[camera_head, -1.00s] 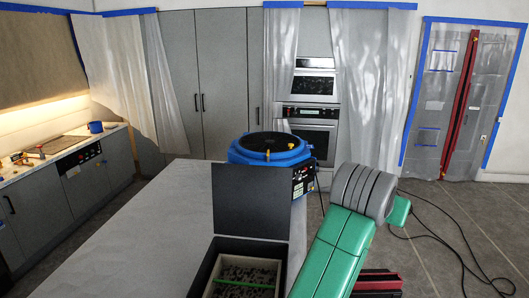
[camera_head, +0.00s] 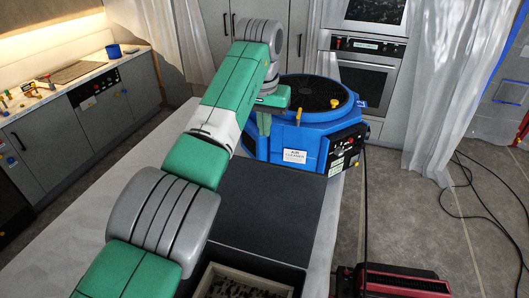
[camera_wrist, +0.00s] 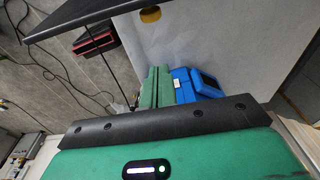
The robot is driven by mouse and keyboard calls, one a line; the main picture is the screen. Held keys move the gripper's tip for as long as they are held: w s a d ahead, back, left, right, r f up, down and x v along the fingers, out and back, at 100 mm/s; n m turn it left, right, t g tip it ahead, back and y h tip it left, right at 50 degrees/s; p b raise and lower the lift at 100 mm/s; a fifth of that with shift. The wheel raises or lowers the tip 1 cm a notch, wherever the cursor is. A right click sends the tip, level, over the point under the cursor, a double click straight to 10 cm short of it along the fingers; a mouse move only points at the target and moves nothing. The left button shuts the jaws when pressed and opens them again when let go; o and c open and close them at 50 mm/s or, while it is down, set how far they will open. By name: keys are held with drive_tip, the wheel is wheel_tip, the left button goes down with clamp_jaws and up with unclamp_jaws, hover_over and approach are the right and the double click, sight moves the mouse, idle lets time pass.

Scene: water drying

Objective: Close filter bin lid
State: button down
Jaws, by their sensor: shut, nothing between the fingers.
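The filter bin lid (camera_head: 270,212) is a flat dark panel in the head view. It stands raised behind the bin opening, which shows at the bottom edge. A pale-framed filter (camera_head: 245,285) with dark, speckled contents sits in the open bin. My arm crosses the left part of the lid and hides some of it. In the wrist view, my gripper (camera_wrist: 157,88) shows as two green fingers close together, shut and empty. In the head view its end is beyond the lid, beside the blue air cleaner (camera_head: 300,140); contact cannot be told.
The blue air cleaner stands on the pale counter (camera_head: 75,235) behind the lid. A red and black case (camera_head: 395,282) is on the floor at the lower right, with black cables (camera_head: 460,210) nearby. The counter left of my arm is clear.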

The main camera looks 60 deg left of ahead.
wheel_tip(320, 180, down, 9)
drive_tip(key=s+d+p, duration=0.1)
drive_tip(key=d+p, duration=0.1)
drive_tip(key=shift+s+r, duration=0.2)
drive_tip(key=shift+s, duration=0.15)
drive_tip(key=shift+a, duration=0.1)
idle(0.4)
